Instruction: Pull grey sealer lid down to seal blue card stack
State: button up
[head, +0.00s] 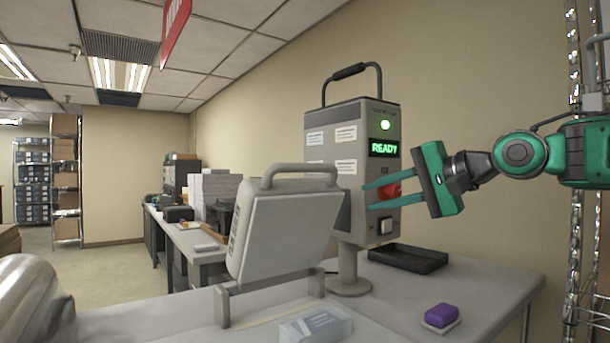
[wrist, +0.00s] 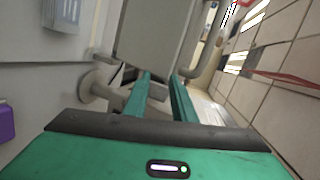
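The grey sealer lid (head: 282,237) stands raised and tilted over the table, with a grey bar handle (head: 292,170) along its top. In the wrist view the lid (wrist: 150,40) is ahead of the fingertips. The blue card stack (head: 316,325) lies on the table below the lid, partly cut off by the frame's bottom edge. It also shows at the wrist view's top left (wrist: 61,14). My gripper (head: 367,197) is open and empty, its green fingers apart. It is right of the lid and handle, in front of the grey control box. I see no contact with the lid.
The control box (head: 341,150) reads READY, with a green lamp and a red knob (head: 388,191) near my fingers. A black tray (head: 407,259) and a purple block (head: 440,315) are on the table's right. A shelf of boxes stands far left.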

aim_at(309, 168)
jog(key=s+a+r+g+y, duration=0.1)
jog(key=s+a+r+y, duration=0.2)
jog(key=a+r, duration=0.4)
jog(key=shift+n, duration=0.3)
jog(key=x, duration=1)
jog(key=shift+w+f, duration=0.15)
jog(key=shift+w, duration=0.1)
grip_shut()
